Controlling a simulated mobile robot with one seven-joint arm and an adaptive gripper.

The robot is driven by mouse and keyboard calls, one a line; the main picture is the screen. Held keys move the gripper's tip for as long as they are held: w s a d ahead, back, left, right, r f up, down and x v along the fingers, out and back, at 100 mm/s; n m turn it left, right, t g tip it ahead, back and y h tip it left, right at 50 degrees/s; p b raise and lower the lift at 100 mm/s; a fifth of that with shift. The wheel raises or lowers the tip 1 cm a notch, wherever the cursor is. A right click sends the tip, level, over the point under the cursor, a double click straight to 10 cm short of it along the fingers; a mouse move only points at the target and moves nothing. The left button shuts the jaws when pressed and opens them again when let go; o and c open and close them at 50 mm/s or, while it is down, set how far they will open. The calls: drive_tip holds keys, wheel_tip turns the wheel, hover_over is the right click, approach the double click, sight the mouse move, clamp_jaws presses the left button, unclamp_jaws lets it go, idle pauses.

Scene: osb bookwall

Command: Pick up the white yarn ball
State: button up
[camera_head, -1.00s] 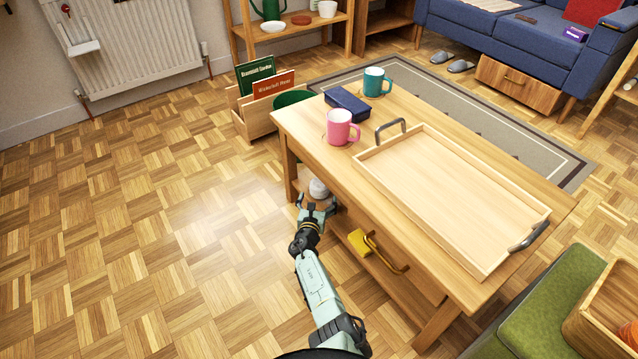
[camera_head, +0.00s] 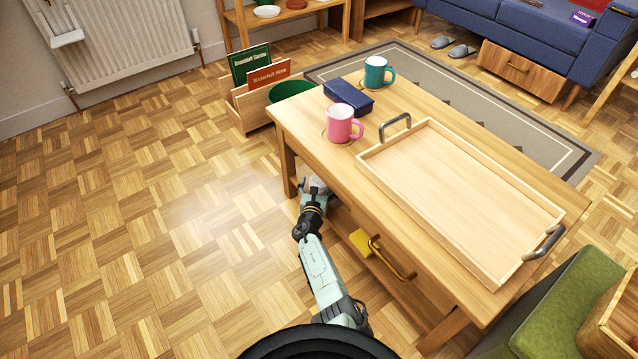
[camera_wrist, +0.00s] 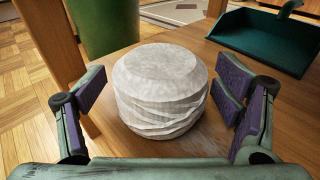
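The white yarn ball (camera_wrist: 160,88) sits on the lower wooden shelf of the coffee table, in the middle of the wrist view. My gripper (camera_wrist: 158,110) is open, with one purple-padded finger on each side of the ball. A gap shows between the ball and the left finger; the right pads are close to the ball's side, and I cannot tell if they touch. In the head view my gripper (camera_head: 314,188) reaches under the tabletop edge near the table's left leg, and the ball is mostly hidden there.
A teal dustpan (camera_wrist: 265,40) lies behind the ball on the right. A table leg (camera_wrist: 62,60) and a green bin (camera_wrist: 105,25) stand to the left. A yellow item (camera_head: 361,242) is on the shelf. The tabletop (camera_head: 300,112) overhangs my gripper. Floor left is open.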

drive_tip(key=c, duration=1.1)
drive_tip(key=shift+r, duration=0.1)
